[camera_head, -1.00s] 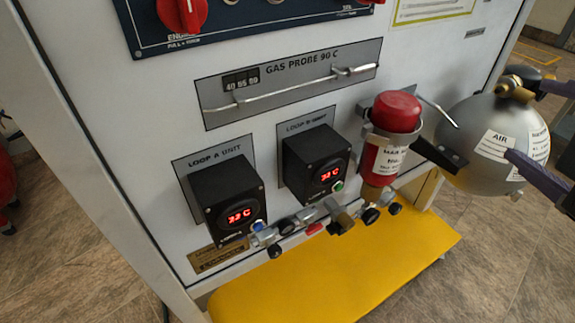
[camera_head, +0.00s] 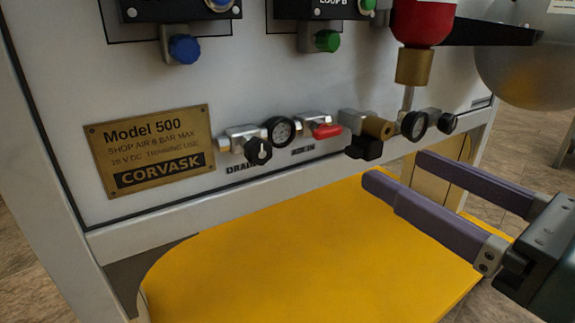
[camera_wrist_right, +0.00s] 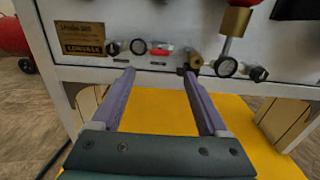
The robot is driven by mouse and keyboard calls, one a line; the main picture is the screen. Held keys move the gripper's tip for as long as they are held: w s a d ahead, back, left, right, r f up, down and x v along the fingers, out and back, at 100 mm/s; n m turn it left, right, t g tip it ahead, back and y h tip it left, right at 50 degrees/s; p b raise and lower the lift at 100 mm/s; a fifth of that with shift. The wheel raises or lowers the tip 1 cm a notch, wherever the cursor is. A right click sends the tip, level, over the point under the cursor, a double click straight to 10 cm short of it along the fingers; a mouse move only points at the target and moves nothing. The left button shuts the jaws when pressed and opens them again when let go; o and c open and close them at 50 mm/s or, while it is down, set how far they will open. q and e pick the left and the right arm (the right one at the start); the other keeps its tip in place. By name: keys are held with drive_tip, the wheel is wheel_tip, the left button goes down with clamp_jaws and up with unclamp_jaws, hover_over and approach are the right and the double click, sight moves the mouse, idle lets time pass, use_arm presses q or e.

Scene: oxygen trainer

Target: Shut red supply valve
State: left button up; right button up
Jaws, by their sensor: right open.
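The red supply valve handle (camera_head: 326,131) sits on a small silver body low on the white panel, between a round gauge (camera_head: 281,130) and a brass fitting (camera_head: 374,126). It also shows in the right wrist view (camera_wrist_right: 160,51), beyond my fingers. My right gripper (camera_head: 392,170) has two long purple fingers, apart and empty, in front of the panel to the right of and below the valve. In the right wrist view its fingertips (camera_wrist_right: 157,72) lie below the row of fittings, with the red handle between them in the picture. My left gripper is not in view.
A black drain knob (camera_head: 258,151) is left of the gauge. The brass fitting has a black part under it, and a second gauge (camera_head: 414,125) is to its right. A red cylinder (camera_head: 422,22) hangs above. A clear yellow shelf (camera_head: 300,265) projects below.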

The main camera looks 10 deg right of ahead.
sight(332, 134)
drive_tip(key=p+x, duration=0.1)
drive_tip(key=x, duration=0.7)
drive_tip(key=shift+w+a, duration=0.15)
drive_tip(key=shift+w, duration=0.2)
drive_tip(key=shift+w+a, duration=0.2)
drive_tip(key=shift+w, duration=0.35)
clamp_jaws()
